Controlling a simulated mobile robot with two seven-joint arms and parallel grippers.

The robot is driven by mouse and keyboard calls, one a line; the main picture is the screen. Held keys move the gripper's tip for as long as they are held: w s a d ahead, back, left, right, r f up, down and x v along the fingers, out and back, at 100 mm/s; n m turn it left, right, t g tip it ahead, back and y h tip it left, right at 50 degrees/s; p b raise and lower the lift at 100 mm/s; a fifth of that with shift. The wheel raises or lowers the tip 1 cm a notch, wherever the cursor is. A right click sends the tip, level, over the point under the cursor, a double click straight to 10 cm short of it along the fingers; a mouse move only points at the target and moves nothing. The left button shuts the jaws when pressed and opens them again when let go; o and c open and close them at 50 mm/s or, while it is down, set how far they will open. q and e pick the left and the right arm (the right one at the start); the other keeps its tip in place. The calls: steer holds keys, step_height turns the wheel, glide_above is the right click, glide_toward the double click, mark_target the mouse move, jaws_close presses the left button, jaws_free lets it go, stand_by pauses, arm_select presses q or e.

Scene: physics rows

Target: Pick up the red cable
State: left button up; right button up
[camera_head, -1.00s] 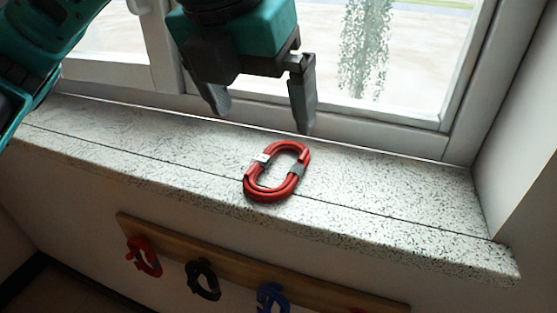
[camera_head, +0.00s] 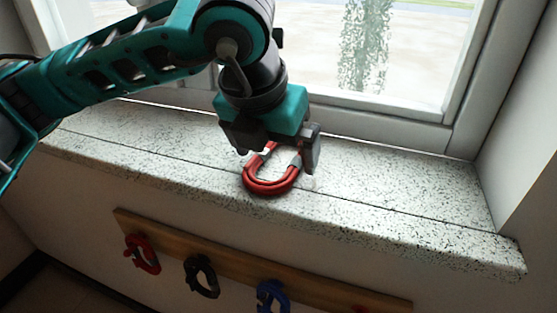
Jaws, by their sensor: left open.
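The red cable (camera_head: 268,186) is a coiled oval bundle lying on the speckled stone window sill (camera_head: 390,205). My left gripper (camera_head: 278,160) is open and lowered over the cable, with its fingers pointing down around the far part of the coil. The gripper and wrist hide the cable's far end. The near curve of the coil is clear in view. I cannot tell whether the fingers touch the cable. My right gripper is not in view.
A window frame (camera_head: 400,140) rises behind the sill, and a side wall bounds it at the right. Below the sill, a wooden rail (camera_head: 235,262) holds a red coil (camera_head: 142,254), a black coil (camera_head: 201,277) and a blue coil (camera_head: 272,297). The sill is clear to both sides.

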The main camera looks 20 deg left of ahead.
arm_select(q)
steer(key=shift+w+f, duration=0.15)
steer(key=shift+f, duration=0.15)
steer(key=shift+c, duration=0.3)
steer(key=c, duration=1)
steer(key=shift+o, duration=0.2)
steer(key=shift+r, duration=0.15)
step_height(320, 180, up, 20)
steer(key=p, duration=0.3)
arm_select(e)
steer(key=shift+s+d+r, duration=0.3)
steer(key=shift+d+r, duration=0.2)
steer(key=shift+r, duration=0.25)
